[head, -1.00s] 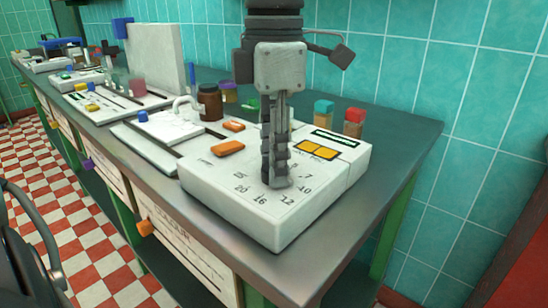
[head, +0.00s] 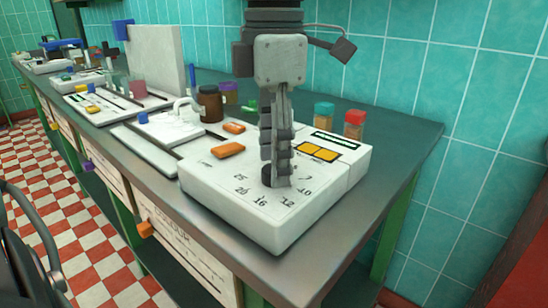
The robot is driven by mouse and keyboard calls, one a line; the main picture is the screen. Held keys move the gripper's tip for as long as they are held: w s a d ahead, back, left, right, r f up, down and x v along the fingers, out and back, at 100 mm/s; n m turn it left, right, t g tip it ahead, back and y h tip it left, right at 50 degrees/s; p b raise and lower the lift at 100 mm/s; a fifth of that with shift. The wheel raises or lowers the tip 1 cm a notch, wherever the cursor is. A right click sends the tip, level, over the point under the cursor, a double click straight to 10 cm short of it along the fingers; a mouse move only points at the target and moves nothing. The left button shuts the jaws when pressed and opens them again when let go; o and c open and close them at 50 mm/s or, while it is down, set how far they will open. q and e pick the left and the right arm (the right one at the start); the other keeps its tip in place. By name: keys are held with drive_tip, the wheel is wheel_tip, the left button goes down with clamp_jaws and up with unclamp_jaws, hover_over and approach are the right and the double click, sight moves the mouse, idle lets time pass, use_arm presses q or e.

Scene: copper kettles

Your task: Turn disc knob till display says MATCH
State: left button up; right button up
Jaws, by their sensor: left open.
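A white dial unit (head: 290,215) stands near the front right of the bench, with printed numbers such as 25, 20, 16, 12 and 10 in an arc. My left gripper (head: 276,183) points down over this dial, its fingers open. A dark round part (head: 266,172), apparently the disc knob, shows at the fingertips and is mostly hidden by them. I cannot tell whether the fingers touch it. The dark display strip (head: 336,138) is at the back right of the unit; its text is too small to read. My right gripper is not in view.
A brown jar (head: 210,104) stands back left. The bench's right end (head: 395,155) is clear.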

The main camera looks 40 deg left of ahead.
use_arm(q)
wheel_tip(320, 180, up, 11)
idle(0.3)
idle(0.5)
